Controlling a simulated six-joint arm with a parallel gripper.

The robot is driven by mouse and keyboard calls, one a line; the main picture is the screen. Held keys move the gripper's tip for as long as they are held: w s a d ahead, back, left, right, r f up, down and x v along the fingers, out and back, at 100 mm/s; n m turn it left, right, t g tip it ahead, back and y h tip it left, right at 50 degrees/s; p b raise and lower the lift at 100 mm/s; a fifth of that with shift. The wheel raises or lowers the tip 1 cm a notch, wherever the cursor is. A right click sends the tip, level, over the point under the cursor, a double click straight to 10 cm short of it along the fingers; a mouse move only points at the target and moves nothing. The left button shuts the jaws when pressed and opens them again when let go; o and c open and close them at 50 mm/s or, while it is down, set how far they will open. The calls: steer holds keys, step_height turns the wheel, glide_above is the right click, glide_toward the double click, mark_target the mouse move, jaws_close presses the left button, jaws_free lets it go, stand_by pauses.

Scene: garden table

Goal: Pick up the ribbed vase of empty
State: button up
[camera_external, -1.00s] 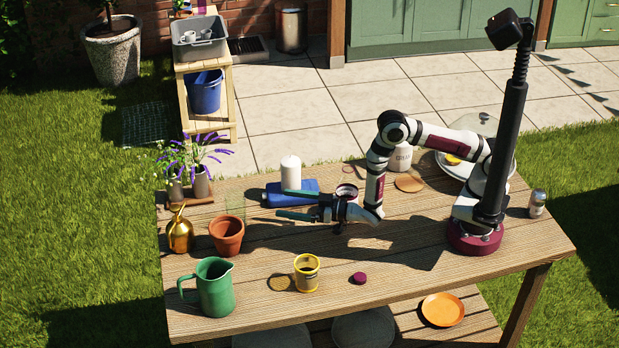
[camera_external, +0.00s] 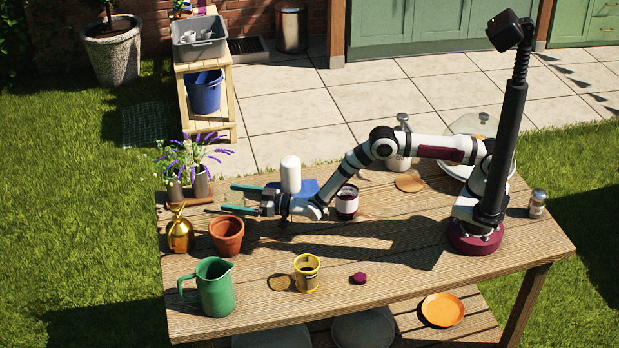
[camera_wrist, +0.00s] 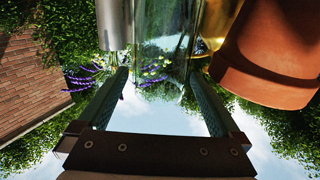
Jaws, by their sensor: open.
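A clear, greenish glass vessel (camera_wrist: 165,48), which looks like the ribbed vase, shows between and just beyond my fingertips in the wrist view. It looks empty; I cannot make out its ribs or whether a finger touches it. In the outside view it is hard to make out by the fingertips. My gripper (camera_external: 229,197) is open, with its two green fingers reaching left, low over the table. In the wrist view my gripper (camera_wrist: 160,75) has one finger on each side of the glass and holds nothing.
Lavender vases (camera_external: 201,183) stand behind left. A white candle (camera_external: 291,174) and dark jar (camera_external: 347,202) stand near my arm. A green pitcher (camera_external: 215,288) and yellow cup (camera_external: 307,272) are in front.

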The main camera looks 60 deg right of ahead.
jaws_close()
stand_by(0.5)
